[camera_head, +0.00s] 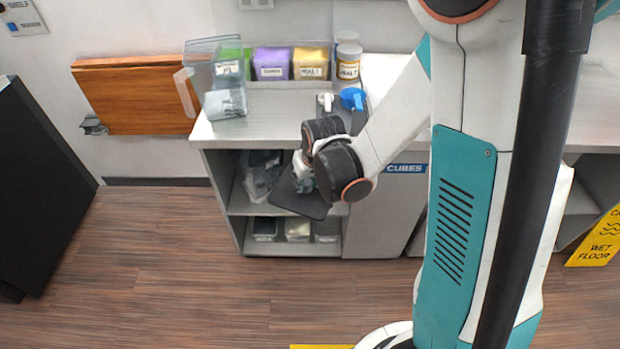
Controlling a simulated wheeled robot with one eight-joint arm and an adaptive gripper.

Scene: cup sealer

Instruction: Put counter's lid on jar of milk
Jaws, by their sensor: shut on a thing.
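My gripper (305,176) is low in front of the counter (275,130), at its open shelf. It is shut on a dark, flat, square piece (300,198) with rounded corners, which hangs tilted below the counter top. This may be the lid, but I cannot tell for sure. The fingers are small and partly hidden by my dark wrist. At the back of the counter, a beige container (311,62) has a label that seems to read milk.
A green container (231,66) and a purple container (272,63) stand left of the beige one. A clear bin with a handle (203,82) stands at the counter's left end. A white scoop (326,101) and a blue one (352,98) lie near my arm. The counter's front-left top is clear.

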